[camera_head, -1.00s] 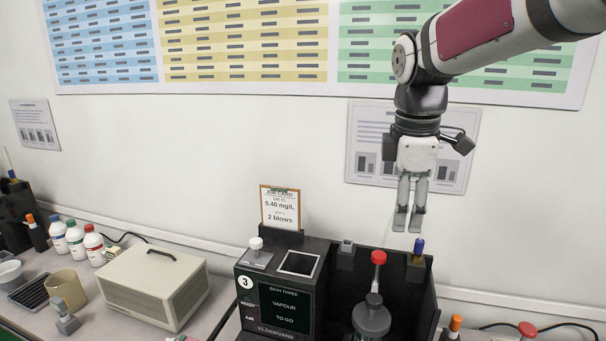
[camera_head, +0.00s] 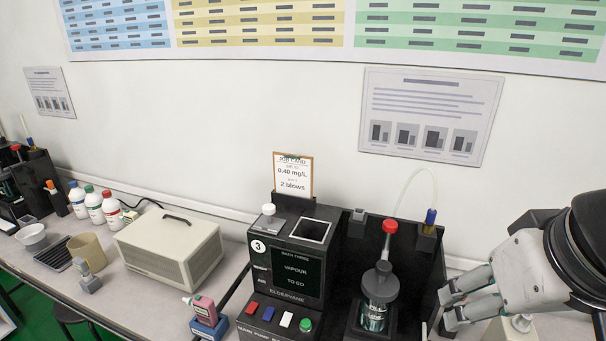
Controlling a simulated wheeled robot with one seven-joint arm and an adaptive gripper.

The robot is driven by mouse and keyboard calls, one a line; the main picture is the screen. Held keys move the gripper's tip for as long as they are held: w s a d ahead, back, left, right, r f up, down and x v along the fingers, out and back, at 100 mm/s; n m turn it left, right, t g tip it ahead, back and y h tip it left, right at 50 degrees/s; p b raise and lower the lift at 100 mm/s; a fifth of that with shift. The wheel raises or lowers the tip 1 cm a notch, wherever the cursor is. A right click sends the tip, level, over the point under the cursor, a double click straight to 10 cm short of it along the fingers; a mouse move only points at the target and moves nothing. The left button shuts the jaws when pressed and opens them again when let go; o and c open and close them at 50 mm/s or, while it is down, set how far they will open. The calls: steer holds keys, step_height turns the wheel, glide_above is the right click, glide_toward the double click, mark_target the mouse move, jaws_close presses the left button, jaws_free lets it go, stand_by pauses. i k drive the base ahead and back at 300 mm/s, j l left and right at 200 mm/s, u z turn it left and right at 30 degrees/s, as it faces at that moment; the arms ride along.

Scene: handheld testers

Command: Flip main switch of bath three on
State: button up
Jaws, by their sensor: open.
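Bath three (camera_head: 258,265) is a black unit with a "3" badge and a dark screen reading "BATH THREE VAPOUR TO GO". I cannot tell the switch positions. My gripper (camera_head: 445,308) is at the right, open and empty, its fingers pointing left. It is beside the jar's housing, well apart from the switches.
A glass jar (camera_head: 377,312) with a red-topped stem (camera_head: 390,227) stands between the switch panel and my gripper. A small pink device (camera_head: 205,309) sits on a blue stand left of the panel. A beige box (camera_head: 170,250) and bottles (camera_head: 95,205) are farther left. A job card (camera_head: 293,175) stands behind.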

mark_target(252, 306)
steer(key=k+j+u, duration=0.15)
steer(key=k, duration=0.25)
steer(key=k+j+u, duration=0.25)
steer(key=j, duration=0.4)
steer(key=k, duration=0.1)
